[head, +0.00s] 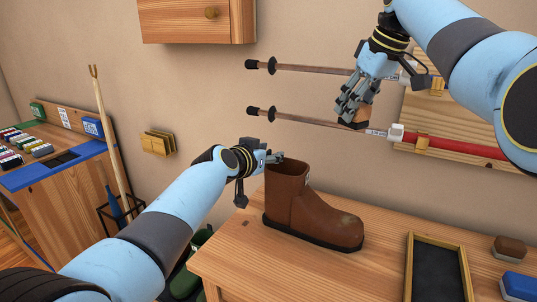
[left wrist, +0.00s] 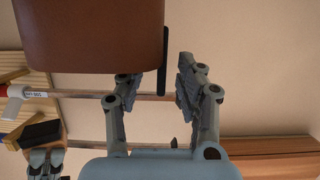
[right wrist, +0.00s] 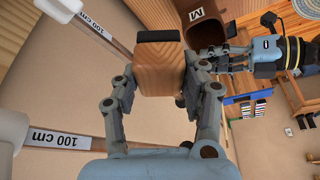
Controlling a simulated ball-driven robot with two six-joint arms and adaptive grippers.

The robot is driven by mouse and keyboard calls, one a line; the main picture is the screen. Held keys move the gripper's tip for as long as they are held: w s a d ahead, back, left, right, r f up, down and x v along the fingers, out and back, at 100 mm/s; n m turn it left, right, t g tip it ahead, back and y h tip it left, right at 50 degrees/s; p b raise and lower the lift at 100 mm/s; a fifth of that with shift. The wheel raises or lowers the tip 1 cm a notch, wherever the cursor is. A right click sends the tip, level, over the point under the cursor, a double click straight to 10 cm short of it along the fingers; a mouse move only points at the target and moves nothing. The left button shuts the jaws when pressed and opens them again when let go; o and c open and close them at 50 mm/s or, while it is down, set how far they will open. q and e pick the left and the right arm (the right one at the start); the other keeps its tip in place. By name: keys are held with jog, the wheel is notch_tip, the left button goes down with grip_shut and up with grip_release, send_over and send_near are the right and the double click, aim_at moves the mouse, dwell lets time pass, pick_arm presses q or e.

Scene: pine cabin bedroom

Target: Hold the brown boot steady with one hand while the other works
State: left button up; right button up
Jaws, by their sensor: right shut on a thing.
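The brown boot (head: 300,210) stands upright on the wooden table, its toe pointing right. My left gripper (head: 274,157) is at the top rim of the boot's shaft. In the left wrist view the boot (left wrist: 90,35) covers part of one finger; the fingers of the left gripper (left wrist: 155,85) are apart, with a gap beside the boot. Whether they touch the leather is unclear. My right gripper (head: 352,108) is raised above and right of the boot, shut on a wooden block (right wrist: 160,68) with a black face.
A dark tray with a wooden rim (head: 409,265), a brown block (head: 510,246) and a blue box (head: 520,285) are at the table's right. Two poles (head: 310,68) are mounted on the wall behind. A cabinet (head: 190,20) hangs above; a workbench (head: 60,180) stands left.

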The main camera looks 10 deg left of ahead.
pick_arm(q)
jog(key=shift+c, duration=0.3)
grip_shut()
dwell(0.3)
